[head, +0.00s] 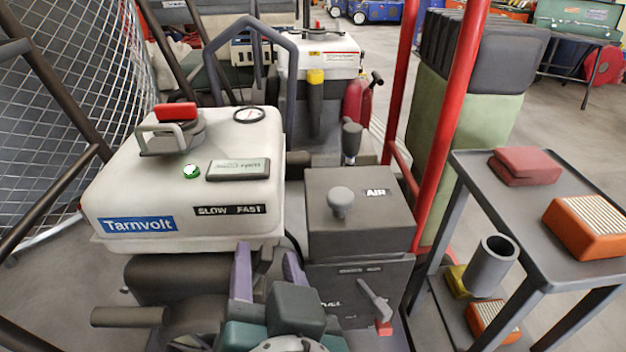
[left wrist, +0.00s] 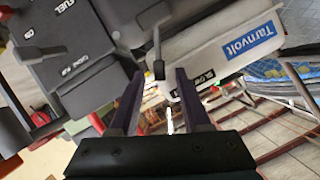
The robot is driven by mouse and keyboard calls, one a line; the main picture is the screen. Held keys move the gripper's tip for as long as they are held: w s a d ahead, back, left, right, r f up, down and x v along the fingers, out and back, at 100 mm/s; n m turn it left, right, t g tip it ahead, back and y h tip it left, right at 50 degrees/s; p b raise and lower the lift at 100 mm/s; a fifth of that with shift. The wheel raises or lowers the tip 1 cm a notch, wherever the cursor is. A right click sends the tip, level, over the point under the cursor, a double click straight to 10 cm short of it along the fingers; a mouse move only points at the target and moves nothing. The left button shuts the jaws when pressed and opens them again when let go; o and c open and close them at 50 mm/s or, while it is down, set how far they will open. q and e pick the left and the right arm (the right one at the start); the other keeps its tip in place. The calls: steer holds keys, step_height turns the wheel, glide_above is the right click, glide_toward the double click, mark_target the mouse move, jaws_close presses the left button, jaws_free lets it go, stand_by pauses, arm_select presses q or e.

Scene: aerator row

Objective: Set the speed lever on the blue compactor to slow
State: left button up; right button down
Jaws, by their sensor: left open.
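The nearest machine has a white tank (head: 110,200) with a blue "Tarnvolt" label; its body is not blue. A black SLOW/FAST plate (head: 230,210) is on the tank's front edge, SLOW nearer the label. In the left wrist view, the plate (left wrist: 207,77) is partly covered by a finger. There a thin grey lever (left wrist: 157,45) with a dark tip appears toward the FAST side. My left gripper (head: 268,262) is open below the plate. In the left wrist view its fingertips (left wrist: 160,72) appear on either side of the lever tip; contact cannot be told. My right gripper is not in view.
A grey engine box (head: 360,220) with FUEL markings and a red-tipped lever (head: 375,300) stands right of the gripper. A red frame post (head: 455,130) and a dark cart (head: 520,215) stand farther right. A second white-topped machine (head: 325,58) is behind.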

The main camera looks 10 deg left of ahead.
arm_select(q)
steer(key=shift+w+a+f, duration=0.1)
steer(key=shift+w+a, duration=0.05)
steer(key=shift+w, duration=0.15)
jaws_close()
stand_by(1.3)
